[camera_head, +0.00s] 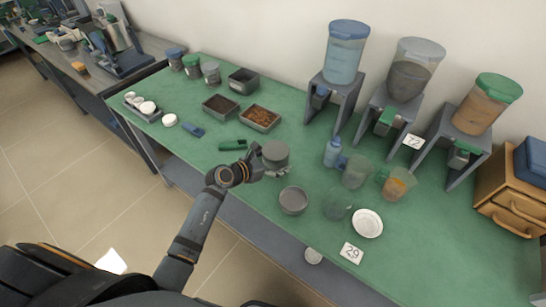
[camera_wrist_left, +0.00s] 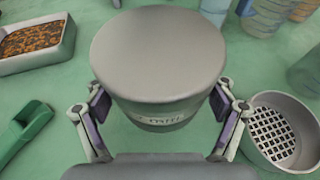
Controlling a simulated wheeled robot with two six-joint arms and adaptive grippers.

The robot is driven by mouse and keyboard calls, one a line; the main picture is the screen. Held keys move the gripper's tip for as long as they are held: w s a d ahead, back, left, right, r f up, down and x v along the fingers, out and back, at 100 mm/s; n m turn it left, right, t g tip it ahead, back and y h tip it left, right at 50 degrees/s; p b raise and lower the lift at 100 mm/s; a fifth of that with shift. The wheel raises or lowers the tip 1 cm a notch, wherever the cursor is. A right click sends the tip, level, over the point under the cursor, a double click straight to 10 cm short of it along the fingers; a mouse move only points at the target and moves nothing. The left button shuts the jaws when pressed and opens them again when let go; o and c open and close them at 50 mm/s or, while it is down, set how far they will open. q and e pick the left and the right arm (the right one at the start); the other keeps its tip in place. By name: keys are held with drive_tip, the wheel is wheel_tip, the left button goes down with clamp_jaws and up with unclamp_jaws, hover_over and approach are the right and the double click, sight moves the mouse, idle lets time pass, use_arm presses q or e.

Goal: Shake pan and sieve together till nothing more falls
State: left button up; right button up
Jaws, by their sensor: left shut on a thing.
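My left gripper (camera_head: 263,160) is shut around a grey round vessel (camera_head: 275,153) with a flat, closed top. Its fingers press the vessel's sides in the left wrist view (camera_wrist_left: 160,118), where small writing shows on the front. I cannot tell whether this is a pan, a sieve or both stacked. It appears upright; its underside is hidden. A grey round sieve (camera_head: 293,201) sits on the green table to its front right. In the left wrist view its coarse mesh (camera_wrist_left: 272,133) shows, with nothing visible on it. My right gripper is not in view.
A green scoop (camera_head: 232,145) and a tray of orange-brown bits (camera_head: 260,118) lie behind left. Dispensers (camera_head: 344,55) line the back.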

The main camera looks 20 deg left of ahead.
use_arm(q)
drive_tip(key=shift+a+f, duration=0.1)
drive_tip(key=shift+a, duration=1.2)
drive_tip(key=shift+d+r, duration=0.25)
drive_tip(key=shift+d, duration=1.2)
drive_tip(key=shift+a+f, duration=0.25)
drive_tip(key=shift+a, duration=1.25)
drive_tip(key=shift+d+r, duration=0.1)
drive_tip(key=shift+d+p, duration=0.35)
drive_tip(key=shift+d, duration=1.05)
